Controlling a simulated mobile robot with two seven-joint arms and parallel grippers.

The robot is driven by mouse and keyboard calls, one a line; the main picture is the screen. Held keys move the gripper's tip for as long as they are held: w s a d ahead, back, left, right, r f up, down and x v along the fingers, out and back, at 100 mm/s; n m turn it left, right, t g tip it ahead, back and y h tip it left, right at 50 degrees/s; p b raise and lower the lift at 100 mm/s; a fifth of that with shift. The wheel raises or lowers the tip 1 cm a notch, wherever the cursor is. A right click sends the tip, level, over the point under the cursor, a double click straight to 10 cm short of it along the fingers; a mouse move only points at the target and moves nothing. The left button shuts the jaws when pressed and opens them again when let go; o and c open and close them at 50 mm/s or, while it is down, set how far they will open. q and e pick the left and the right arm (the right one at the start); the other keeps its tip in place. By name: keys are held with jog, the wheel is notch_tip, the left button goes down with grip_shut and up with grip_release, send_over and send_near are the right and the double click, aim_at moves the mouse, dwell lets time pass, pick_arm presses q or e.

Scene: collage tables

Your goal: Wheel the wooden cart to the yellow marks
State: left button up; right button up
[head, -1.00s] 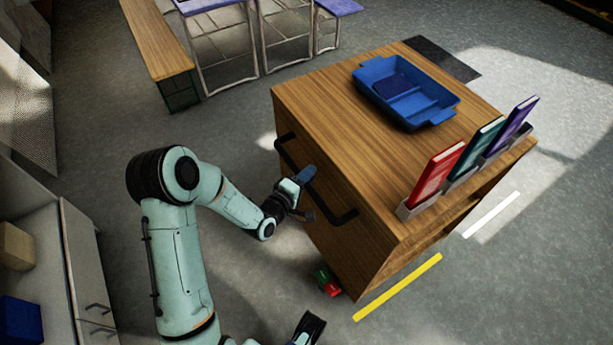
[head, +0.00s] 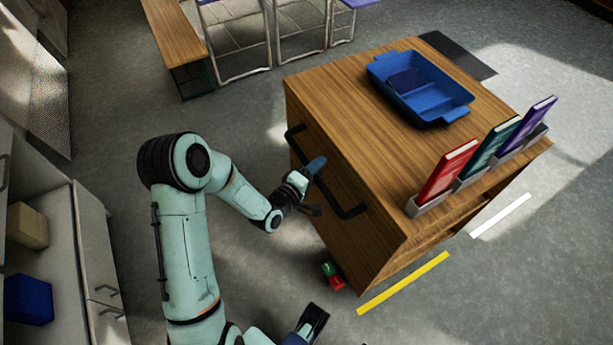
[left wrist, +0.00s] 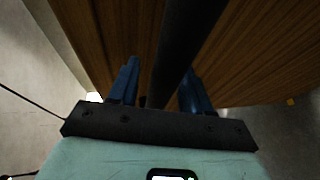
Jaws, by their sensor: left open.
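The wooden cart (head: 330,95) stands at the right in the head view, with a black bar handle (head: 350,211) on its near-left side. A yellow mark (head: 403,283) lies on the floor beside the cart's lower front edge. My left gripper (head: 318,186) is at the handle. In the left wrist view its blue fingers (left wrist: 160,78) are open, one on each side of the handle bar (left wrist: 185,40), with gaps visible. My right gripper (head: 314,320) is low at the bottom edge, away from the cart; its jaw opening is unclear.
A blue tray (head: 432,103) and red, green and purple books (head: 447,171) in a holder ride on the cart. Small red and green blocks (head: 333,276) lie by its lower corner. A white strip (head: 501,215) is on the floor. Cabinets (head: 97,260) stand left.

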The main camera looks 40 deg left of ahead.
pick_arm(q)
jog(key=s+r+p, duration=0.2)
jog(key=s+p, duration=0.7)
jog(key=s, duration=0.3)
jog(key=shift+s+r+p, duration=0.25)
jog(key=shift+s+p, duration=0.1)
pick_arm(e)
notch_tip(320, 180, up, 9)
jog(key=s, duration=0.1)
jog(key=shift+f+g, duration=0.2)
jog(key=shift+g, duration=0.2)
